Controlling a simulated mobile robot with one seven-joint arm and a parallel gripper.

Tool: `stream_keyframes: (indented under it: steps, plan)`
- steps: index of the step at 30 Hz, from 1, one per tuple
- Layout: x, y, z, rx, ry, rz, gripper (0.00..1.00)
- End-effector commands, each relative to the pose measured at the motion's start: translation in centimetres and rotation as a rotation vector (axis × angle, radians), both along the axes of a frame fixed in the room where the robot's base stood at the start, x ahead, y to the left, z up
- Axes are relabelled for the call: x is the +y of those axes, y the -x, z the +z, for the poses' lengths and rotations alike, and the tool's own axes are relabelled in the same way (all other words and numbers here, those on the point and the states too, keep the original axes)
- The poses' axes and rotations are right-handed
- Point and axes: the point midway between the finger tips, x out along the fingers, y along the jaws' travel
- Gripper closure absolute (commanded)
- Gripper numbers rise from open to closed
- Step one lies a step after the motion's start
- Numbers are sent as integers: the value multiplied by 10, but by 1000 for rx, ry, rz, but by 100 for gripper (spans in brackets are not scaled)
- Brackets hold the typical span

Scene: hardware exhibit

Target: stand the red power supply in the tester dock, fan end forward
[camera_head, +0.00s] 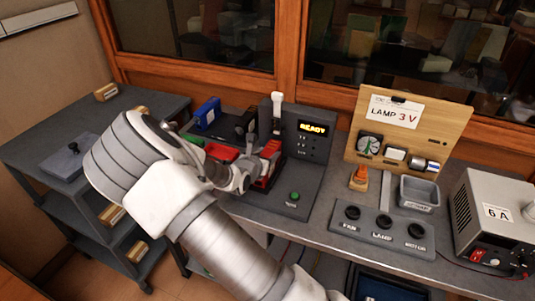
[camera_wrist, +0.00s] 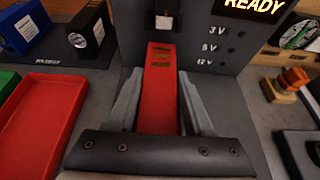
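The red power supply (camera_wrist: 160,88) lies lengthwise between the fingers of my gripper (camera_wrist: 160,85), and its far end meets the tester's face in the wrist view. In the head view it shows as a red block (camera_head: 269,162) at the tester dock (camera_head: 305,185), partly hidden by my gripper (camera_head: 262,168). The fingers close in on its sides near the tips. Its underside and fan end are hidden, so I cannot tell how it is seated. A white-topped plunger (camera_wrist: 164,20) stands above its far end. The tester (camera_head: 310,135) display reads READY.
To the left are a red tray (camera_wrist: 38,120), a blue supply (camera_head: 207,112) and a black one (camera_head: 245,122). To the right are a LAMP 3 V board (camera_head: 430,145), a socket panel (camera_head: 382,235), a grey bin (camera_head: 419,192) and a 6 A bench unit (camera_head: 492,225). A window frame runs behind.

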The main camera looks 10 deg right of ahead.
Motion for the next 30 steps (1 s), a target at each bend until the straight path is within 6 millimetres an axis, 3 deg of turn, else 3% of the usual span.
stream_keyframes:
  steps: [1, 4, 16, 30]
  plan:
    - [0, 0, 1, 0, 0, 0, 38]
    - [0, 0, 1, 0, 0, 0, 20]
    - [1, 1, 7, 0, 0, 1, 20]
    - [50, 73, 42, 1, -3, 2, 20]
